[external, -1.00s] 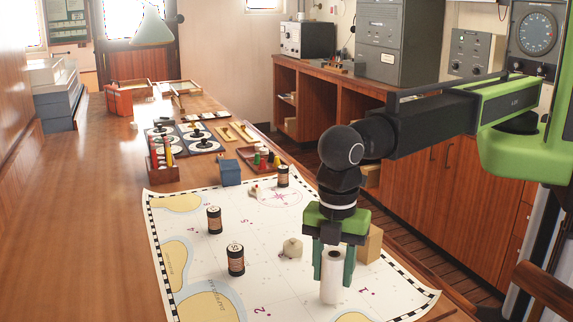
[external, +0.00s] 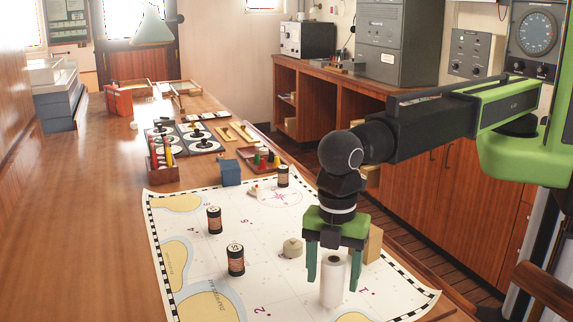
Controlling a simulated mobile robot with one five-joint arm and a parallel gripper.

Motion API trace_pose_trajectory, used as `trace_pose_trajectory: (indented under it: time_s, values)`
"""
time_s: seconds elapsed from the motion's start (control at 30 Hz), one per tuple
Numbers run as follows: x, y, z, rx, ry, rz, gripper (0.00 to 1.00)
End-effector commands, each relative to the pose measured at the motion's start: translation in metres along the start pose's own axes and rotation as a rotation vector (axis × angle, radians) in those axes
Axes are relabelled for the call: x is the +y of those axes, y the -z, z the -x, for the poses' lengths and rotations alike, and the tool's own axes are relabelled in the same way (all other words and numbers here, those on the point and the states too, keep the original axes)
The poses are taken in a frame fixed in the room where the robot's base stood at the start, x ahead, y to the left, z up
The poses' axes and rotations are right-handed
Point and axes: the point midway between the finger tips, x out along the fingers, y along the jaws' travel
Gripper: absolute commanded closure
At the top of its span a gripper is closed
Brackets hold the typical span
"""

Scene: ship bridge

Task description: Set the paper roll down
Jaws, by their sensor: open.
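The white paper roll (external: 333,282) stands upright on the chart (external: 268,275) near the table's right edge. My gripper (external: 333,276) is above and around the roll's upper part, pointing down. Its two green fingers are open, one on each side of the roll, with a visible gap at the left finger. The roll's base appears to rest on the chart.
A tan block (external: 373,244) stands just behind my gripper. A small beige object (external: 292,248) lies to the left. Dark cylinders, one of them (external: 236,260) in front, stand on the chart. The chart's lower middle is clear.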

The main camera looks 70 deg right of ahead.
Motion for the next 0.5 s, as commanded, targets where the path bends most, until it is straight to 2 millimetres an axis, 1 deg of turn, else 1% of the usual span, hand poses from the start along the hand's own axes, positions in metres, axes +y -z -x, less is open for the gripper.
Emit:
trace_pose_trajectory:
  time_s: [0.03,0.17,0.5]
  values:
    - [0.0,0.0,0.008,0.0,0.0,0.0,0.37]
    - [0.0,0.0,0.029,0.0,0.0,0.0,0.37]
    - [0.0,0.0,0.103,0.0,0.0,0.0,0.37]
